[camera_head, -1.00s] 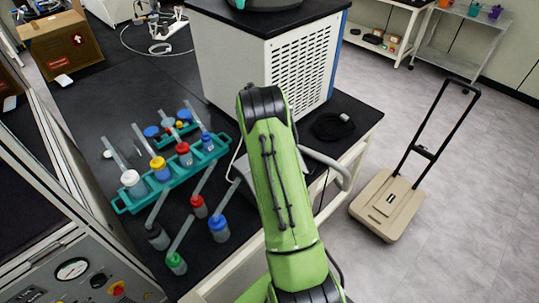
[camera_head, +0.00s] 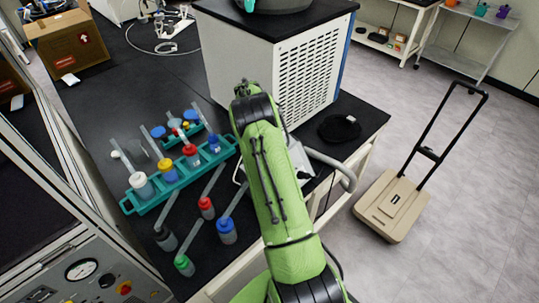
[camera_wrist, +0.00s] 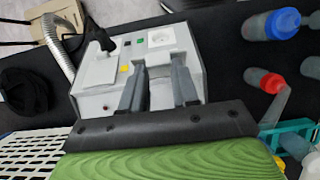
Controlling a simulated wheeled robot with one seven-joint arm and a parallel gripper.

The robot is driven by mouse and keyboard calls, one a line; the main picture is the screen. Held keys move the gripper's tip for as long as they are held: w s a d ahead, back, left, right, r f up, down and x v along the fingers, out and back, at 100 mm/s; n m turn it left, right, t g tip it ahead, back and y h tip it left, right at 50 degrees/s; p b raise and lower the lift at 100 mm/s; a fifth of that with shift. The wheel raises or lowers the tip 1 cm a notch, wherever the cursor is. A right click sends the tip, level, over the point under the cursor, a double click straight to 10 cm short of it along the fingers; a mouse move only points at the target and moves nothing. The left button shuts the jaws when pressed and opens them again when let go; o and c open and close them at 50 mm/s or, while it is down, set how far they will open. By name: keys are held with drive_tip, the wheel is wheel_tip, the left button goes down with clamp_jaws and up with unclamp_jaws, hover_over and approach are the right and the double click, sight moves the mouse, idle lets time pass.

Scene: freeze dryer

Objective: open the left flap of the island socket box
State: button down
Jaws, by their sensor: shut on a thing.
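In the head view the box (camera_head: 299,163) is mostly hidden behind my green arm.
A teal rack (camera_head: 160,200) of capped bottles and several loose bottles stand left of my arm. A white vented machine (camera_head: 240,62) stands behind. A black coiled item (camera_head: 339,128) lies right of the box. A beige trolley (camera_head: 392,205) stands on the floor.

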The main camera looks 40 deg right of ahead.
drive_tip(key=shift+w+a+f, duration=0.15)
drive_tip(key=shift+w+f, duration=0.05)
drive_tip(key=shift+w, duration=0.05)
drive_tip(key=c, duration=1.2)
unclamp_jaws()
drive_tip(key=o, duration=0.4)
drive_tip(key=shift+w+f, duration=0.15)
drive_tip(key=shift+w, duration=0.15)
drive_tip(key=shift+c, duration=0.2)
drive_tip(key=shift+s+r, duration=0.2)
drive_tip(key=shift+r, duration=0.05)
drive_tip(key=p+v, duration=0.1)
drive_tip(key=v, duration=1)
drive_tip(key=shift+r, duration=0.35)
drive_tip(key=shift+w+f, duration=0.1)
drive_tip(key=shift+w, duration=0.05)
